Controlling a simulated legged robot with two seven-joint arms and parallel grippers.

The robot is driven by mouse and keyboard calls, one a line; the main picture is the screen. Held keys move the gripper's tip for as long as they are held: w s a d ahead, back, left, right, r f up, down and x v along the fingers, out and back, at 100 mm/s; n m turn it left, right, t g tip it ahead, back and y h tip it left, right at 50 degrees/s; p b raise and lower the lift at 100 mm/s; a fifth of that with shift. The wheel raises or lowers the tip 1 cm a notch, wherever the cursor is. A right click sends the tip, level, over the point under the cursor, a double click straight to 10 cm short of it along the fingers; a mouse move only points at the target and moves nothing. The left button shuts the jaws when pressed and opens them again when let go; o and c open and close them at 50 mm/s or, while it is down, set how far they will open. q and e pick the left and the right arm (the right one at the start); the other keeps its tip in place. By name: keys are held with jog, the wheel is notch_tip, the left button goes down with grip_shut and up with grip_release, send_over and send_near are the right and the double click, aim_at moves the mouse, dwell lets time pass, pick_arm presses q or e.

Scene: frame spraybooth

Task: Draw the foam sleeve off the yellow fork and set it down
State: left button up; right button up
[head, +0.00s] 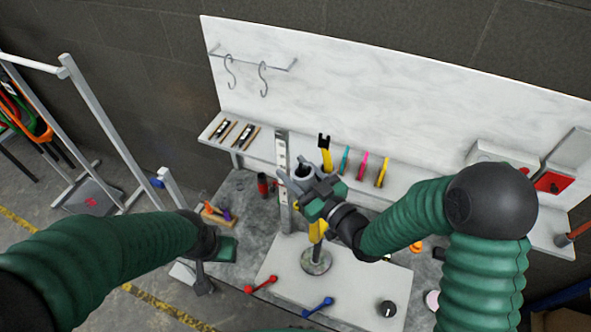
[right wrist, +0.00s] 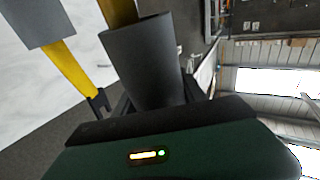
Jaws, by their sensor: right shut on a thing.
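The yellow fork (head: 315,229) stands legs-up above a round base (head: 316,262). One leg, with a black tip, is bare at the top beside my right gripper. My right gripper (head: 306,187) is shut on the grey foam sleeve (head: 302,171). In the right wrist view the sleeve (right wrist: 145,58) is a dark tube in the jaws, with a yellow leg (right wrist: 118,12) meeting its far end. How much leg is inside is hidden. The black-tipped leg (right wrist: 72,72) shows to the left with a grey block around it. My left gripper (head: 203,277) hangs apart at left, its jaw opening unclear.
A pale board (head: 390,287) on the bench carries a red tool (head: 262,285), a blue tool (head: 318,307) and a black knob (head: 387,308). A metal post (head: 283,165) stands close left of the sleeve. Coloured tools line the shelf behind. An orange-handled item (head: 214,217) lies at left.

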jog(key=shift+w+r+p, duration=0.15)
jog(key=shift+r+p, duration=0.7)
jog(key=shift+r, duration=0.6)
jog(key=shift+a+r+p, duration=0.2)
jog(key=shift+r+p, duration=0.4)
jog(key=shift+r, duration=0.4)
notch_tip(320, 180, up, 4)
jog(key=shift+w+a+f+p, duration=0.1)
jog(key=shift+a+p, duration=0.05)
jog(key=shift+p, duration=1.1)
